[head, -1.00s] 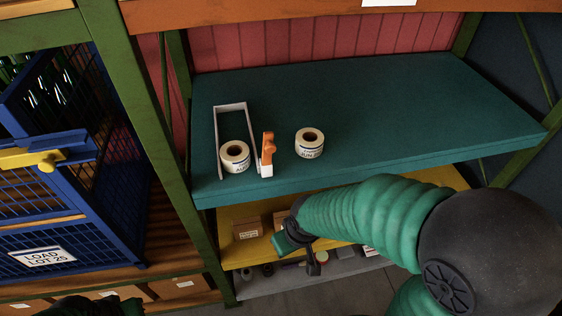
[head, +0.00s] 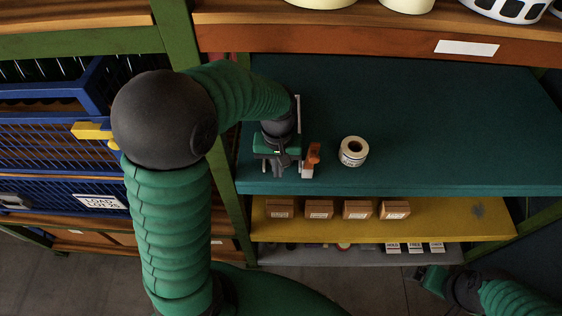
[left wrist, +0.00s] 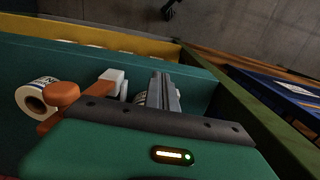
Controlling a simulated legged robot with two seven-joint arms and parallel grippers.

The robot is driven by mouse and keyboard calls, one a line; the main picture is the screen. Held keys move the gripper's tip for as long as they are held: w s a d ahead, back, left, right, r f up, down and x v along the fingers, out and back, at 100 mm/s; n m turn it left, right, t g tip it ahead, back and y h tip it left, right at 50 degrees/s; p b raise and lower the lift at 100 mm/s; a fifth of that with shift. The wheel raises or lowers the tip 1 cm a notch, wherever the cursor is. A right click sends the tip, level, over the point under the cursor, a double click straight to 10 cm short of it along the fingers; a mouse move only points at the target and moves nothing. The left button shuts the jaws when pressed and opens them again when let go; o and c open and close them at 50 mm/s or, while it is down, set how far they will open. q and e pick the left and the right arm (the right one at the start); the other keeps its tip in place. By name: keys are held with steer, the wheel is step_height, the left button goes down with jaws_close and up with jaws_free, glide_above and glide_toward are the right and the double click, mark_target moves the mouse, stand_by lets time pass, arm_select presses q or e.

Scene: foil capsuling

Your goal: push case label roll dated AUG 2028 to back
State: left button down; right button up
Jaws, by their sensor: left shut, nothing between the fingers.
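A white label roll (head: 353,151) stands on the teal shelf, right of the orange piece; its print is too small to read now. It also shows at the left of the left wrist view (left wrist: 38,95). A second roll stood inside the white guide frame (head: 299,104); my left arm and gripper now hide it in the head view. A sliver of it (left wrist: 141,98) shows beside the fingers in the left wrist view. My left gripper (head: 277,172) is shut and empty, pointing down at the frame's front. My right gripper (head: 424,283) is low at right, clear of the shelf.
An orange piece (head: 313,154) with a white base stands at the frame's right side. The teal shelf (head: 440,120) is clear to the right. A yellow shelf (head: 450,220) with small boxes lies below. A green post (head: 232,200) and blue cage (head: 50,155) are left.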

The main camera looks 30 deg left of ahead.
arm_select(q)
steer(key=w+f+p, duration=0.1)
steer(key=f, duration=0.2)
steer(key=w+f+p, duration=0.1)
steer(key=shift+w+a+f+p, duration=0.2)
steer(key=shift+w+a+p, duration=0.1)
steer(key=shift+a, duration=0.05)
steer(key=shift+w+a+f, duration=0.2)
steer(key=shift+w+a, duration=0.15)
steer(key=shift+w, duration=0.1)
steer(key=shift+w+a+f, duration=0.1)
steer(key=shift+a, duration=0.25)
